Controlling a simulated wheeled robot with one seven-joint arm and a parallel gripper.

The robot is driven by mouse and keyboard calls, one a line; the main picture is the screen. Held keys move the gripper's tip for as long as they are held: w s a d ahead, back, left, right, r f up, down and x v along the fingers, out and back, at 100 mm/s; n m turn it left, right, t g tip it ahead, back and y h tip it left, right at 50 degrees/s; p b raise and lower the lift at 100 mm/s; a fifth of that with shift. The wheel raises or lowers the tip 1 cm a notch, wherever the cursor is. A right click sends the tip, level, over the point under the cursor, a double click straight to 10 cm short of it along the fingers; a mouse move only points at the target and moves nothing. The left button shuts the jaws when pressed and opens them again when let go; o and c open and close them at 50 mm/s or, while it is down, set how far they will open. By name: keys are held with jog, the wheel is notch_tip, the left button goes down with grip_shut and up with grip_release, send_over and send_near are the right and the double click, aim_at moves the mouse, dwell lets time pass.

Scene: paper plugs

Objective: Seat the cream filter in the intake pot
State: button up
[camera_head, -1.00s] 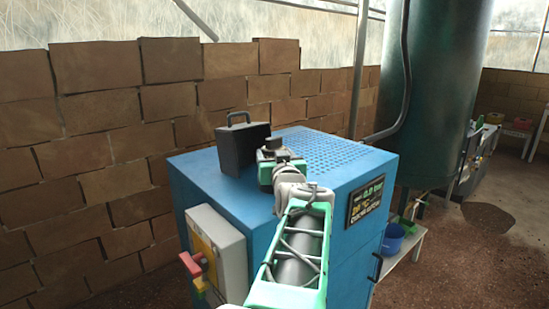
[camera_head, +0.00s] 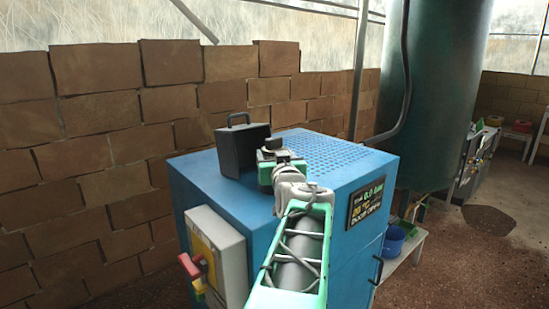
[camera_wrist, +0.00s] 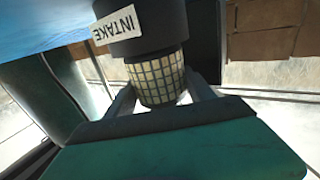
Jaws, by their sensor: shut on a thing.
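The cream filter (camera_wrist: 157,78), a short cylinder with a dark grid over it, shows in the wrist view between the two fingers of my gripper (camera_wrist: 157,92). My gripper is shut on its sides. The filter's far end meets the dark intake pot (camera_wrist: 150,22), which carries a pale INTAKE label seen upside down (camera_wrist: 117,24). The two look in line; part of the filter shows outside the pot, and I cannot tell how deep it sits. In the head view my arm and wrist cover the filter.
A blue cabinet (camera_head: 215,185) with a perforated top (camera_head: 325,150) lies under my gripper. A black case with a handle (camera_head: 242,150) stands close on the left. A grey switch box (camera_head: 218,255) is on the front, and a dark display (camera_head: 366,203) is on the right side.

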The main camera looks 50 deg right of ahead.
jog(key=shift+f+b, duration=0.85)
jog(key=shift+b, duration=0.1)
jog(key=o, duration=1.5)
jog(key=shift+f, duration=0.1)
jog(key=shift+f, duration=0.1)
jog(key=v, duration=0.8)
jog(key=shift+r, duration=0.35)
